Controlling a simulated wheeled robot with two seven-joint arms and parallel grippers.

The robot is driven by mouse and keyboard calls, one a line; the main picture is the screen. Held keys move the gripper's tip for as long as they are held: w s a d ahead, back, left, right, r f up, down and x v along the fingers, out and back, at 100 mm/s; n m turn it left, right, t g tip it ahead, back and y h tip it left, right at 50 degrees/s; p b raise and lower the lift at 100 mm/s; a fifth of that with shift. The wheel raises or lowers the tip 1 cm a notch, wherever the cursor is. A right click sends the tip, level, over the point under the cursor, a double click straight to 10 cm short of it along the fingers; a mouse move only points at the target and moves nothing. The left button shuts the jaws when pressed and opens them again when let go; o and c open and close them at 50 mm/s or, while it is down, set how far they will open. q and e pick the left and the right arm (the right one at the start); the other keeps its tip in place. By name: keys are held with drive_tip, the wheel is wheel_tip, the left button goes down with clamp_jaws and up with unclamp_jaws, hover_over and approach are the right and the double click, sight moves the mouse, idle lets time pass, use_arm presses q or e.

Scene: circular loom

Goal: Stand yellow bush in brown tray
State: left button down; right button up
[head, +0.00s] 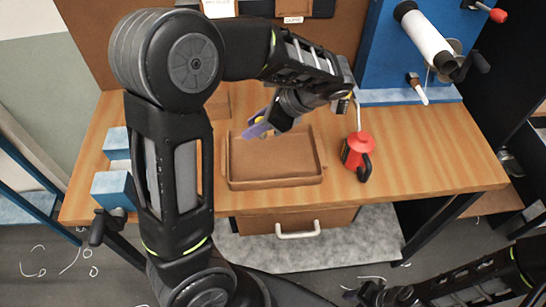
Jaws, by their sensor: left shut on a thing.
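The brown tray (275,184) lies on the wooden bench, and its visible floor looks empty. My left gripper (257,131) is over the tray's back left part, with its purple-blue fingers angled down to the left. It is shut on a small yellow piece (264,136), which looks like the yellow bush; the fingers hide most of it. I cannot tell whether the bush touches the tray. My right gripper (374,293) is low at the bottom of the view, away from the bench top, and its jaws are too dark to read.
A red oil can (358,150) with a tall spout stands right of the tray. A blue loom frame with a white roll (425,38) is at the back right. Blue blocks (113,189) sit at the bench's left edge. The bench's right front is clear.

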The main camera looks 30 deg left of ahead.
use_arm(q)
drive_tip(key=b, duration=0.4)
hover_over(246, 156)
drive_tip(key=d, duration=0.3)
drive_tip(key=f, duration=0.3)
drive_tip(key=w+f, duration=0.1)
drive_tip(key=f, duration=0.1)
drive_tip(key=shift+f, duration=0.5)
drive_tip(key=shift+f, duration=2.05)
drive_tip(key=shift+f, duration=0.1)
drive_tip(key=c, duration=1.1)
unclamp_jaws()
